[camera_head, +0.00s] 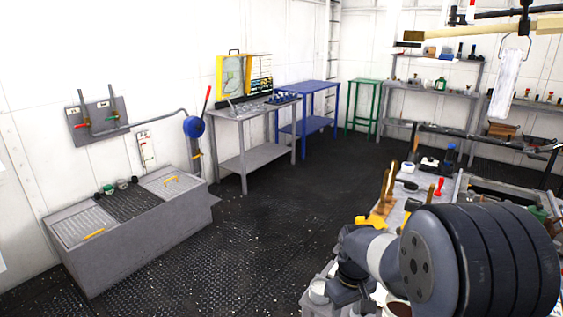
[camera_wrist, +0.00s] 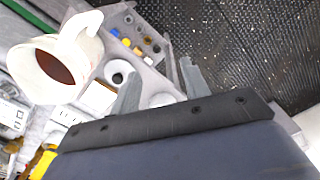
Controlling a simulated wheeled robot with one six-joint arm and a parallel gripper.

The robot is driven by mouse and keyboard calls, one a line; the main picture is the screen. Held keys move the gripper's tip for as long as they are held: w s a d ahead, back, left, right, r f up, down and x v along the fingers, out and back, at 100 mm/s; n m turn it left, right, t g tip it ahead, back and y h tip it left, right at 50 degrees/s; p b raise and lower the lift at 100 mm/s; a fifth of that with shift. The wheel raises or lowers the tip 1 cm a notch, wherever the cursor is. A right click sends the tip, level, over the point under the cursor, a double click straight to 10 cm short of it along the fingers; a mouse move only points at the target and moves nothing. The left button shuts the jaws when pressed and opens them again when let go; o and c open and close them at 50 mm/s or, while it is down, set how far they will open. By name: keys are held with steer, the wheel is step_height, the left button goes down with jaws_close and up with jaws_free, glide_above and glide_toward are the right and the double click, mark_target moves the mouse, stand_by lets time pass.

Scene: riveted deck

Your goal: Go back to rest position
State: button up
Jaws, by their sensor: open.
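My gripper (camera_wrist: 160,86) is open in the wrist view, its two grey fingers spread apart. Nothing is held between them. The fingers point over the edge of a cluttered light grey work surface, with dark floor beyond. A white mug with brown liquid (camera_wrist: 55,68) stands left of the fingers, apart from them. In the head view my arm reaches down at the lower right, over the near end of a bench. The fingertips cannot be made out clearly there.
A tray with small coloured knobs (camera_wrist: 135,40) lies beyond the fingers. In the head view, a grey chest (camera_head: 130,240) stands left, a grey table (camera_head: 253,158) and a blue table (camera_head: 318,120) at the back. The dark floor (camera_head: 270,220) between is clear.

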step_height(320, 180, down, 7)
steer(key=w+m, duration=0.1)
steer(key=shift+r+p, duration=0.15)
steer(key=shift+p, duration=0.2)
steer(key=shift+a, duration=0.1)
